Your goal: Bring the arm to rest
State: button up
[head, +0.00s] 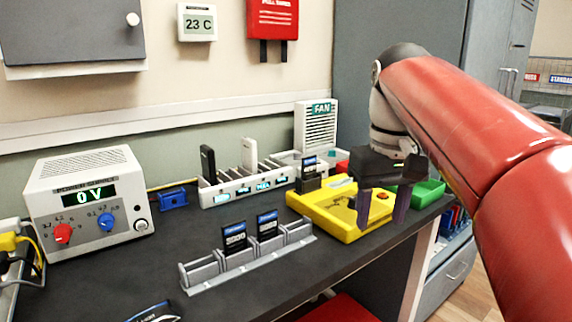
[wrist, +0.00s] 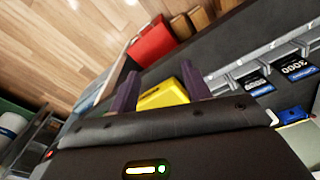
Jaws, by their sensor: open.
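My gripper (head: 382,215) hangs from my red arm at the right of the head view, fingers down. It is open, with nothing between its fingers. It is in front of or over the right part of a yellow device (head: 322,225) with a red button; the exact height gap cannot be told. In the wrist view my gripper (wrist: 160,72) shows two dark purple fingers spread apart, with part of the yellow device (wrist: 166,96) visible between and beyond them.
A grey rack (head: 250,262) with dark cards stands on the dark bench (head: 130,275). A white slotted holder (head: 245,185), a fan (head: 316,128), a green tray (head: 430,190) and a power supply (head: 88,203) are also there. A red seat (head: 340,308) is below the front edge.

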jog(key=s+f+m+t, duration=0.1)
jog(key=s+f+t, duration=0.1)
jog(key=s+f, duration=0.5)
jog(key=s+f+m+t, duration=0.1)
jog(key=s+f, duration=0.5)
jog(key=f, duration=0.7)
jog(key=shift+s+d+t, duration=0.2)
jog(key=shift+s+t, duration=0.2)
jog(key=shift+t, duration=0.4)
